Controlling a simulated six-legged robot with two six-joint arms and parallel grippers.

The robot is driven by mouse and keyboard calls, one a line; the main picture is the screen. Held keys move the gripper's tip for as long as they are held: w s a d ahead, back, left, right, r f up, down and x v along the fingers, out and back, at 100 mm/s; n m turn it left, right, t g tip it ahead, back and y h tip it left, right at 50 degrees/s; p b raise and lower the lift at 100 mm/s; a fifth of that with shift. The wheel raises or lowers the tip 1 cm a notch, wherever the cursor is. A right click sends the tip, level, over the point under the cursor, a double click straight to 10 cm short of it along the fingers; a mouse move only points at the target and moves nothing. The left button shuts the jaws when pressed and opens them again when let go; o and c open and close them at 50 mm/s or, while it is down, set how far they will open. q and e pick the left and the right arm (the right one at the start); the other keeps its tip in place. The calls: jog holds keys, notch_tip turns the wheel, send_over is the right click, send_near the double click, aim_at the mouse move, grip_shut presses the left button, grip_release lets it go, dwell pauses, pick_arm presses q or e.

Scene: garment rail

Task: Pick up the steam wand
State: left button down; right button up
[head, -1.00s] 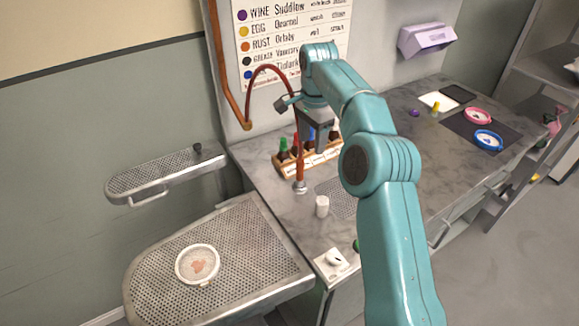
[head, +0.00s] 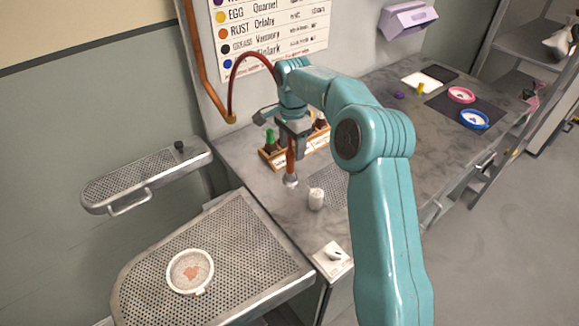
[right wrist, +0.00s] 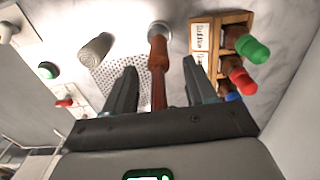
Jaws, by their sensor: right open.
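The steam wand (head: 291,164) is a slim copper-orange tube with a metal nozzle, fed by a red hose that arcs from the wall pipe. It points downward over the counter; I cannot tell whether its nozzle touches the surface. My right gripper (head: 294,141) is at the wand's upper part, in front of the bottle rack. In the right wrist view the wand (right wrist: 157,82) runs between the two open fingers of the gripper (right wrist: 160,68), with a gap on each side. My left gripper is not in view.
A wooden rack (head: 270,159) with several coloured-cap bottles stands just behind the wand. A small white cup-like cylinder (head: 316,199) stands near the nozzle on the counter.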

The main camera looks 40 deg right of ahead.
aim_at(290, 161)
jog(key=f, duration=0.5)
jog(key=shift+a+p, duration=0.4)
jog(key=shift+f, duration=0.5)
jog(key=shift+r, duration=0.1)
jog(key=shift+c, duration=1)
grip_shut()
